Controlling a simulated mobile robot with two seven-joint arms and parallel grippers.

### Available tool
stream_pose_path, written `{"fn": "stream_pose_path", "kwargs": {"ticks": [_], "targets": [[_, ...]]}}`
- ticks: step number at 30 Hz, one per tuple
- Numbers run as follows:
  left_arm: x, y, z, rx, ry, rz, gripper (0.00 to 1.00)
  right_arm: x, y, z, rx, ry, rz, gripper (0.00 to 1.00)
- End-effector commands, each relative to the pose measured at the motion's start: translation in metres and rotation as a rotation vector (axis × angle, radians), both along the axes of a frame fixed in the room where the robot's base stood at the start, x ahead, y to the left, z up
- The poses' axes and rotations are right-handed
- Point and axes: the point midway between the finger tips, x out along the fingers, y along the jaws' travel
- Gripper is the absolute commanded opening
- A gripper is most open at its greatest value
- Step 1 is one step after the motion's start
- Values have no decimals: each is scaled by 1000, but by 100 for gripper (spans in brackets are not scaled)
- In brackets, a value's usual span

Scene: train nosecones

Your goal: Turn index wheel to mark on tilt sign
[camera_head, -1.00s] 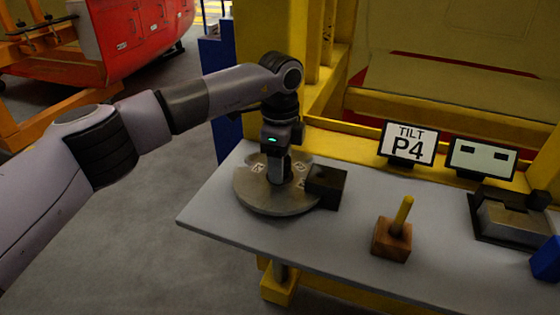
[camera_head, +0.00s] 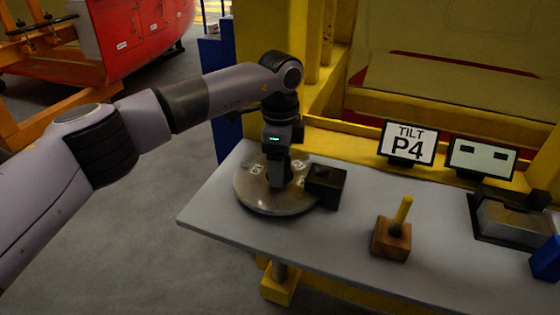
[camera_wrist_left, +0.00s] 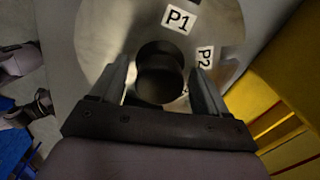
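The index wheel (camera_head: 262,205) is a flat round metal disc lying on the grey bench, with white labels on its face. In the left wrist view its plate (camera_wrist_left: 105,35) shows labels P1 (camera_wrist_left: 178,19) and P2 (camera_wrist_left: 205,57). A dark round knob (camera_wrist_left: 160,80) stands at its middle. My left gripper (camera_wrist_left: 160,85) points down over the wheel, its fingers either side of the knob with narrow gaps showing. The tilt sign (camera_head: 409,143) reads TILT P4. A dark block (camera_head: 327,187) sits at the wheel's right edge. My right gripper is not in view.
A wooden block with a yellow peg (camera_head: 392,238) stands right of the wheel. A second sign (camera_head: 481,158) with two dark rectangles and a metal-topped fixture (camera_head: 512,222) are farther right. Yellow framing (camera_head: 330,135) rises behind the bench.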

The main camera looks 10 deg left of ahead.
Motion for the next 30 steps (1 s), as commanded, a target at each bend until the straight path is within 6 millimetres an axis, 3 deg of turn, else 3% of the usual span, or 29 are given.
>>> {"fn": "stream_pose_path", "kwargs": {"ticks": [7,19,30], "targets": [[1,0,8,-1,-2,0,76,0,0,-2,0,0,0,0],[0,0,65,0,-1,-1,76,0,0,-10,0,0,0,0],[0,0,71,0,0,0,76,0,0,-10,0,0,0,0]]}}
